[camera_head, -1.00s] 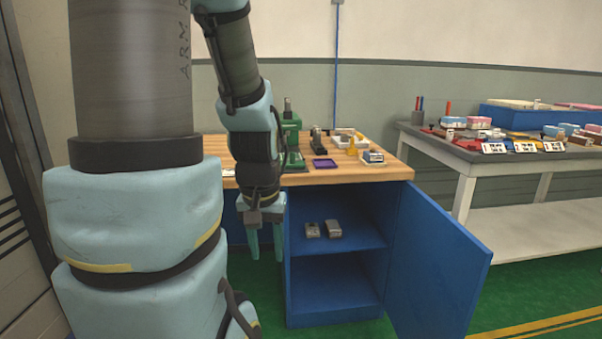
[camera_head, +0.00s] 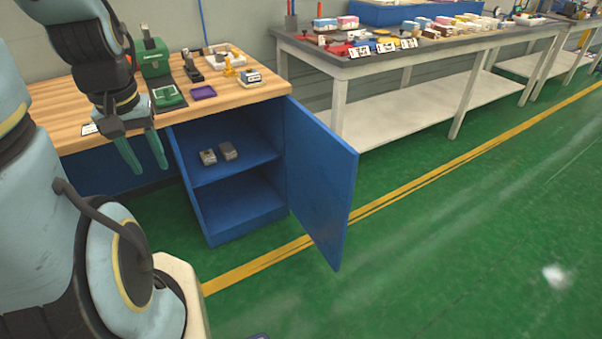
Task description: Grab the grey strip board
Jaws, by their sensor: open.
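Two small grey items lie side by side on the upper shelf of the open blue cabinet: a left grey item (camera_head: 208,157) and a right grey item (camera_head: 228,151). I cannot tell whether either is the grey strip board; no other clear strip board shows. My gripper (camera_head: 151,170) hangs fingers down, open and empty, at the front edge of the workbench. It appears left of the cabinet opening and apart from both grey items.
The blue cabinet (camera_head: 199,206) has its door (camera_head: 325,185) swung out to the right. Above it, the wooden workbench (camera_head: 60,105) carries a green machine (camera_head: 153,62), a purple tray (camera_head: 203,92) and small parts. A grey-topped table (camera_head: 352,66) stands behind. The green floor at right is open.

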